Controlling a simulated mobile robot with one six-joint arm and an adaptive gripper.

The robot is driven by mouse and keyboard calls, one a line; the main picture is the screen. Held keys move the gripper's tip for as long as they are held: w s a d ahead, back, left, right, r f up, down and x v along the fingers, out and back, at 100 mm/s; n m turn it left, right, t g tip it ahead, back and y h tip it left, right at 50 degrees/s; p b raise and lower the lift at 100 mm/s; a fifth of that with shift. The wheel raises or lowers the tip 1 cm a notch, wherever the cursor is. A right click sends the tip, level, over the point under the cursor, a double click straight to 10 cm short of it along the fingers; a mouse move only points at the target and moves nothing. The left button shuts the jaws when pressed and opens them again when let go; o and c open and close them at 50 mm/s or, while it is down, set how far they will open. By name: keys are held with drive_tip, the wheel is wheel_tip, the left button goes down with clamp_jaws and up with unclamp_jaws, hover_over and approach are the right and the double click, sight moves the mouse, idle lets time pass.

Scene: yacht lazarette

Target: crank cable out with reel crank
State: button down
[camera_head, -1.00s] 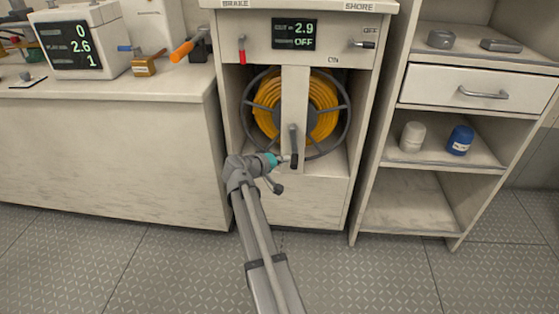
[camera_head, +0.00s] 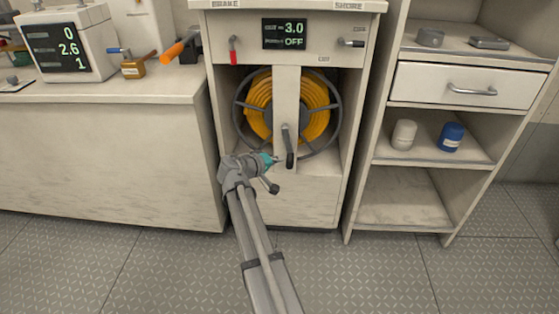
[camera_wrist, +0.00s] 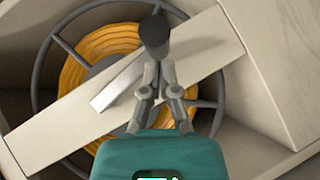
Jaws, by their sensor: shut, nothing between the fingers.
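The reel (camera_head: 333,118) with its yellow cable (camera_head: 316,105) sits in the open bay of the white cabinet, behind an upright white bar. The reel crank (camera_head: 288,143) has a grey arm hanging down from its pivot and a dark knob at its lower end. My gripper (camera_head: 276,160) is just left of the knob in the head view. In the wrist view my gripper (camera_wrist: 156,72) is shut with its fingertips together, right at the dark knob (camera_wrist: 154,32). I cannot tell whether they touch it. The display (camera_head: 284,34) reads 3.0 and OFF.
A red brake lever (camera_head: 232,50) and a shore lever (camera_head: 352,43) flank the display. A bench (camera_head: 100,97) with a readout box stands left. Shelves with a white jar (camera_head: 404,134) and blue jar (camera_head: 451,137) stand right. The floor in front is clear.

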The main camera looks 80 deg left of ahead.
drive_tip(key=s+a+p+v, duration=0.1)
drive_tip(key=a+p+v, duration=0.1)
drive_tip(key=v, duration=1)
drive_tip(key=shift+s+p, duration=0.35)
drive_tip(key=shift+p, duration=0.55)
